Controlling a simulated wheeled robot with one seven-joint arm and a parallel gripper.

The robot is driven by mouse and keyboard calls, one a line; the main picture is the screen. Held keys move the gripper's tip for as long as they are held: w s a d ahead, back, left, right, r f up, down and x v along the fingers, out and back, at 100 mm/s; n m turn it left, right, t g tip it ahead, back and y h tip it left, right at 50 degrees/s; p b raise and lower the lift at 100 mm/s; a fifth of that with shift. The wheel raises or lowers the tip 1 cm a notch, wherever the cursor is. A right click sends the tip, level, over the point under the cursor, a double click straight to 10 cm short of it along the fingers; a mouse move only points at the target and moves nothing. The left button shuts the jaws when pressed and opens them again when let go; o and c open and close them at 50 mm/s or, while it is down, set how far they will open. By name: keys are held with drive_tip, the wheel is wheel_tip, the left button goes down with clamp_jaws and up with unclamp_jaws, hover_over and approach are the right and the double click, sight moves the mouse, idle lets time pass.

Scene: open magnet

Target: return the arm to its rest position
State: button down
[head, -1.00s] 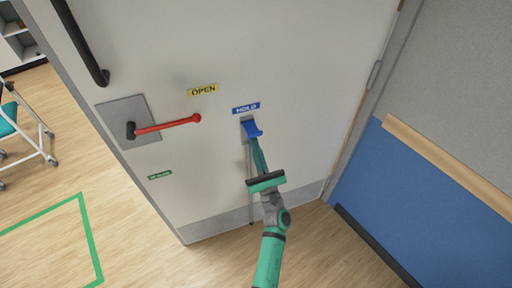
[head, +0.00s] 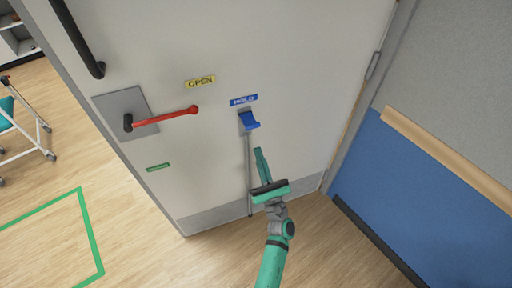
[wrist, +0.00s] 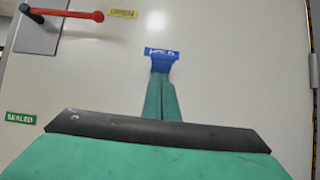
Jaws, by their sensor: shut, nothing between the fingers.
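My gripper (head: 259,152) is green with its two fingers together and nothing between them. In the head view it is in front of the lower door, below the blue hold lever (head: 249,121) and apart from it. In the wrist view my fingertips (wrist: 159,77) overlap the lower edge of the blue lever (wrist: 163,62) in the picture. The lever sits under a blue HOLD label (head: 243,100), with a thin grey rod running down from it to near the floor.
A white door (head: 300,60) carries a red handle (head: 165,120) on a grey plate, a yellow OPEN label (head: 200,82) and a black pull bar (head: 78,38). A blue and grey wall (head: 430,185) with a wooden rail stands at right. A chair (head: 20,125) stands at left. Wood floor lies open at lower left.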

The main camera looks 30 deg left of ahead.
drive_tip(key=shift+s+d, duration=1.25)
drive_tip(key=shift+d, duration=0.15)
drive_tip(key=s+d+f+m+t+h, duration=0.3)
drive_tip(key=s+d+m+h, duration=0.45)
drive_tip(key=m, duration=0.55)
drive_tip(key=s+d+f+m+t+h, duration=0.25)
drive_tip(key=s+d+m+h, duration=0.45)
drive_tip(key=m, duration=0.6)
drive_tip(key=s+d+m+g+h, duration=0.2)
drive_tip(key=s+d+m, duration=0.3)
drive_tip(key=s+m, duration=0.3)
drive_tip(key=s+d+r+m+g+h, duration=0.1)
drive_tip(key=s+d+m+g+h, duration=0.2)
drive_tip(key=s+d+m, duration=0.2)
drive_tip(key=s+m, duration=0.3)
drive_tip(key=m, duration=0.4)
drive_tip(key=shift+s+r, duration=0.2)
drive_tip(key=shift+r, duration=0.05)
